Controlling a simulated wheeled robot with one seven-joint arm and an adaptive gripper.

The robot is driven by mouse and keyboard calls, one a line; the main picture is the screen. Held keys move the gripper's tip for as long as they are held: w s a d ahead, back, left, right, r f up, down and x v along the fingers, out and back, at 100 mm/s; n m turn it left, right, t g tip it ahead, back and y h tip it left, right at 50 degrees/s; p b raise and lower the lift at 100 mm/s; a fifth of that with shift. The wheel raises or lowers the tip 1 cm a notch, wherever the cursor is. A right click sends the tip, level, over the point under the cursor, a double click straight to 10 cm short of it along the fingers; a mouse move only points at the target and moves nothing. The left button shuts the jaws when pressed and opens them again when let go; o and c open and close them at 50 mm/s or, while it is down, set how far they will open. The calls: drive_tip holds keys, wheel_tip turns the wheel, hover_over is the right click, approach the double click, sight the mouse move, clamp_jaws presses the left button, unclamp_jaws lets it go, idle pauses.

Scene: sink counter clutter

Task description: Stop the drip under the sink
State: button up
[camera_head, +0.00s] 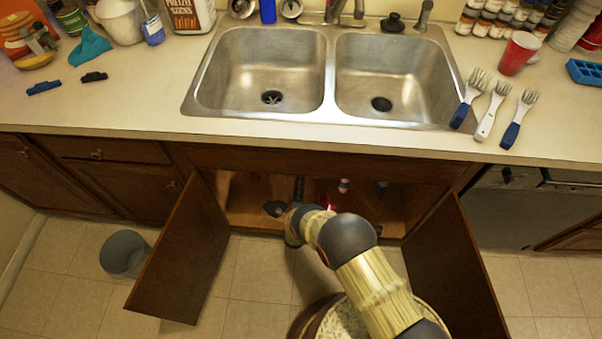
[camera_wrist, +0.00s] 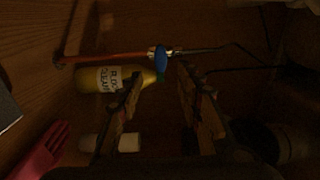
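In the wrist view, a small blue valve handle (camera_wrist: 161,60) sits at the right end of a copper-coloured pipe (camera_wrist: 105,58) inside the dim cabinet. My gripper (camera_wrist: 160,84) is open, its two fingers spread apart, with the blue handle just beyond and between the tips. I see no contact with the handle. A thin dark line runs right from the valve. In the head view, my arm reaches into the open cabinet under the sink (camera_head: 232,202), and my gripper's fingers cannot be made out there. No dripping water is discernible.
A yellow cleaner bottle (camera_wrist: 92,79) lies close to the left finger. A white item (camera_wrist: 128,143), a red glove-like thing (camera_wrist: 42,152) and a dark round container (camera_wrist: 258,140) are nearby. Open doors (camera_head: 180,255) flank my arm. A grey bin (camera_head: 124,252) stands left.

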drive_tip(key=shift+s, duration=1.9)
